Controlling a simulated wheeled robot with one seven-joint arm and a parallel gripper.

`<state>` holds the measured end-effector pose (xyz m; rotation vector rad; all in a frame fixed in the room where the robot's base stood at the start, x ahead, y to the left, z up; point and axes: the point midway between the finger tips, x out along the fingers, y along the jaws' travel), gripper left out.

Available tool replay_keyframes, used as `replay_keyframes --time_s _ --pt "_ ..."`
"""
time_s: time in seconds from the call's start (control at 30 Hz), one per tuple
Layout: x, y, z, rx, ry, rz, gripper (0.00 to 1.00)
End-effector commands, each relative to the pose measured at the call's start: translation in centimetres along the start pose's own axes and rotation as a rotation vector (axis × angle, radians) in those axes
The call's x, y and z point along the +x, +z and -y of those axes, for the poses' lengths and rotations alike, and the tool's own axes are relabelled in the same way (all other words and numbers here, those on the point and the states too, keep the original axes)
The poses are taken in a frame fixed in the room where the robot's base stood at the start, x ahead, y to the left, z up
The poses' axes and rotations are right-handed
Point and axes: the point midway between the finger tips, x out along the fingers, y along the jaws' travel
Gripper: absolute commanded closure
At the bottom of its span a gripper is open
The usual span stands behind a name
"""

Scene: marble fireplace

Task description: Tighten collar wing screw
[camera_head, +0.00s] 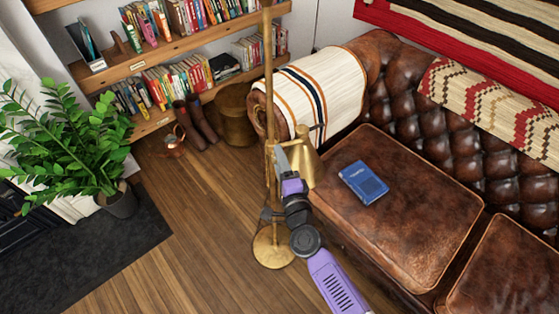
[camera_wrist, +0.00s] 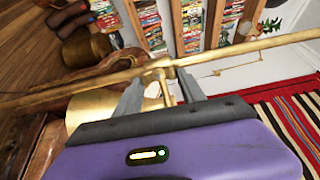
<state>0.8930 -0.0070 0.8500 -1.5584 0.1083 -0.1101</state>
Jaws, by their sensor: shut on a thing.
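A brass floor lamp stands upright on a round base (camera_head: 273,250), with a tall pole (camera_head: 268,80). A brass collar sits on the pole; in the wrist view the collar (camera_wrist: 158,68) lies between my fingertips. A brass shade (camera_head: 306,162) hangs to the right of the pole in the head view. My gripper (camera_head: 281,160) reaches up to the pole at collar height. In the wrist view my gripper (camera_wrist: 160,92) has a finger on each side of a small brass part at the collar and is shut on it. The wing screw's shape is hard to make out.
A brown leather sofa (camera_head: 395,200) with a blue book (camera_head: 363,182) stands close on the right. A potted plant (camera_head: 75,145) stands at left, bookshelves (camera_head: 165,55) behind. Boots (camera_head: 190,120) and a brass bucket (camera_head: 238,115) stand on the floor. Wooden floor (camera_head: 190,210) left of the lamp is clear.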

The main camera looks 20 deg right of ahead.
Motion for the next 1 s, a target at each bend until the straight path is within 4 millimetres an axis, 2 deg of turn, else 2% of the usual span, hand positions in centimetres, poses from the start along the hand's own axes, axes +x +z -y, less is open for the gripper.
replay_keyframes --time_s 0.37,0.4,0.5,0.83,1.0 --pt "-0.1 -0.1 -0.2 0.008 0.003 -0.001 0.93" --pt "-0.1 -0.1 -0.2 0.008 0.003 -0.001 0.51" --pt "-0.1 -0.1 -0.2 0.007 0.003 -0.001 0.31" --pt "-0.1 0.0 -0.1 0.006 0.001 -0.001 0.31" --pt "-1.7 0.0 -0.2 0.006 0.003 0.000 0.31"
